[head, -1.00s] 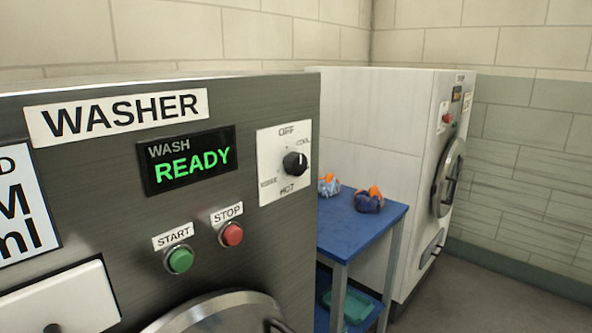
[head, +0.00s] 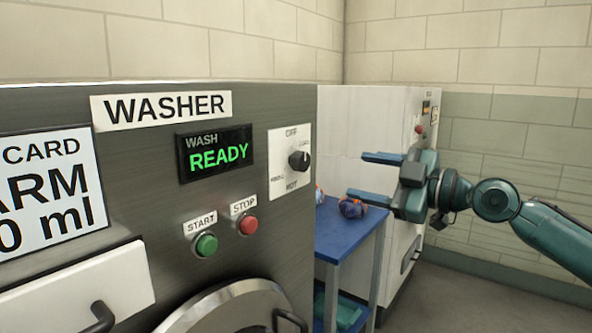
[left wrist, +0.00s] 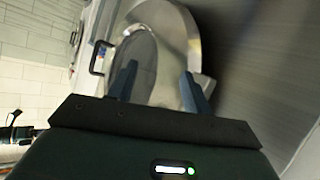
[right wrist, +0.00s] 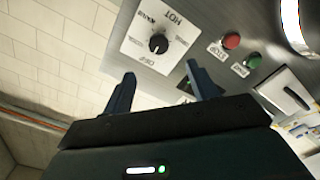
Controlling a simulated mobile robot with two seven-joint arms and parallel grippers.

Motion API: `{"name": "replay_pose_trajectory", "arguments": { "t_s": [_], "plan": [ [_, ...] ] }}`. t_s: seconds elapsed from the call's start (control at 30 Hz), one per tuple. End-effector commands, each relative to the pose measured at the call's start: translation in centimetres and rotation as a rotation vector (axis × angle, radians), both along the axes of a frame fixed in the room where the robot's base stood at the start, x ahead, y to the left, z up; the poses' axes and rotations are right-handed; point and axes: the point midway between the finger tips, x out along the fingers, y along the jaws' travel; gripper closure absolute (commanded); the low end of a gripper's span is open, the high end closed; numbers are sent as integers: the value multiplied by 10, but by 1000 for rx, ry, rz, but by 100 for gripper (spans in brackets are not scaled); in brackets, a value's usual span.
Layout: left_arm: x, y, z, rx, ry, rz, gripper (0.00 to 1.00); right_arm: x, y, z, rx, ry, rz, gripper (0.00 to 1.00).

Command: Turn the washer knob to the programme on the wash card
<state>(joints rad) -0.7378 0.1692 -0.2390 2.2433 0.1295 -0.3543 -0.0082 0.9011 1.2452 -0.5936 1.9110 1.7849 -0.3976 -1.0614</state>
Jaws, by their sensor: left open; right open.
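The black washer knob (head: 299,160) sits on a white dial plate (head: 277,187) marked OFF at top and HOT at bottom; the side labels are too small to read surely. The knob also shows in the right wrist view (right wrist: 158,44), where its pointer is hard to make out. The wash card (head: 48,190) is cut off at the left, showing "CARD", "ARM" and "0 ml". My right gripper (head: 356,176) is open and empty, right of the knob and apart from it. My left gripper (left wrist: 160,72) is open and empty, facing the round door (left wrist: 150,60).
The washer display (head: 216,153) reads WASH READY. A green START button (head: 206,244) and red STOP button (head: 249,225) sit below it. A blue table (head: 345,232) with bundles (head: 352,208) stands beside the washer, before a white machine (head: 362,125).

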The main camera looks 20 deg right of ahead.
Motion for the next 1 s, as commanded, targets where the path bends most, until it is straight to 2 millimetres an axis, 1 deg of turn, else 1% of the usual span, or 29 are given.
{"name": "replay_pose_trajectory", "arguments": {
  "t_s": [0.03,0.13,0.23,0.4,0.5,0.7,0.83,1.0],
  "plan": [
    [0,0,2,-1,-2,1,51,1,-1,4,-1,-5,-2,41],
    [0,0,8,-5,2,0,51,8,4,7,2,-6,-1,41],
    [2,-2,11,-9,17,-4,51,19,15,9,2,-6,2,41],
    [8,-5,8,4,48,-16,51,48,38,9,4,-6,1,41],
    [9,-5,10,21,48,-18,51,65,51,8,1,-6,2,41],
    [8,-5,15,35,45,-23,51,91,70,6,3,-5,0,41],
    [8,-6,16,39,46,-25,51,100,77,4,1,-4,-1,41],
    [6,-6,15,42,48,-27,51,103,80,4,0,-5,-1,41]
  ]
}}
